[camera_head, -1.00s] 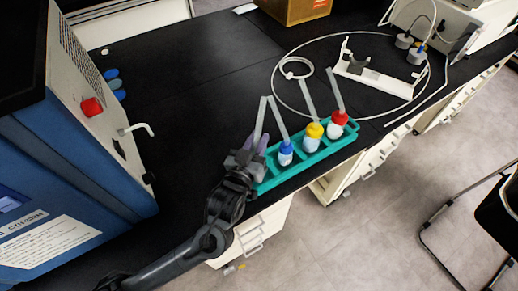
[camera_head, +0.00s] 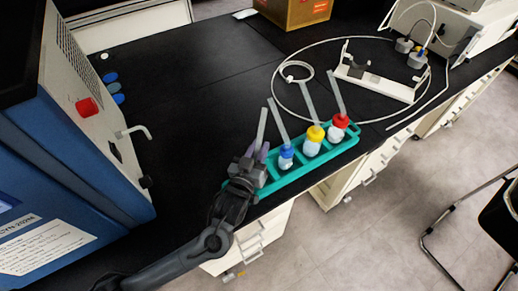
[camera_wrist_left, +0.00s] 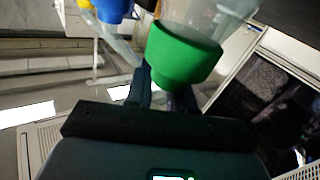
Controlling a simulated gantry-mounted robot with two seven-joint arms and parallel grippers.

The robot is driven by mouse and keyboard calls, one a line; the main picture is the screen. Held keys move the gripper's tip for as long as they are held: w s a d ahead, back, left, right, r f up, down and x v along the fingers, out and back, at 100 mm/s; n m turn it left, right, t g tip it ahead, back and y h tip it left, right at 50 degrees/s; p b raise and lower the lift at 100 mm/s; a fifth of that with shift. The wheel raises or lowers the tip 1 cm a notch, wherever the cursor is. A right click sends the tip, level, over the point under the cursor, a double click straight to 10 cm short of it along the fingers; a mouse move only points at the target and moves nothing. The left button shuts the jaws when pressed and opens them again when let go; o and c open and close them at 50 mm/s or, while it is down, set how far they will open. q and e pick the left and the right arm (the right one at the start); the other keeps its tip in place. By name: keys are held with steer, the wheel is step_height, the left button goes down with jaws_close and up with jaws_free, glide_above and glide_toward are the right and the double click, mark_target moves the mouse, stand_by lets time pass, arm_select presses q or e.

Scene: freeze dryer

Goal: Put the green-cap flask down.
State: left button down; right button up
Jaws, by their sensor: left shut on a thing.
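My left gripper (camera_head: 257,158) is shut on the green-cap flask at the left end of the teal rack (camera_head: 268,190). In the head view the gripper hides the flask's body and cap; only its pale upright tube (camera_head: 262,128) shows above. In the left wrist view the green cap (camera_wrist_left: 182,55) is close in front of the fingers, with the clear flask (camera_wrist_left: 205,15) beyond it. Whether the flask touches the rack is hidden. My right gripper is not in view.
Blue-cap (camera_head: 286,163), yellow-cap (camera_head: 312,148) and red-cap (camera_head: 335,136) flasks stand in the rack. A white stand (camera_head: 375,83) and looped tubing are behind. The blue machine (camera_head: 75,175) is at left. Black bench (camera_head: 185,100) between is clear.

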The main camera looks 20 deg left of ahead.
arm_select(q)
steer(key=shift+f, duration=0.1)
steer(key=c, duration=1)
jaws_free()
steer(key=shift+r, duration=0.2)
steer(key=s+p, duration=0.1)
steer(key=s, duration=1.1)
steer(key=shift+p, duration=0.4)
steer(key=shift+s, duration=0.1)
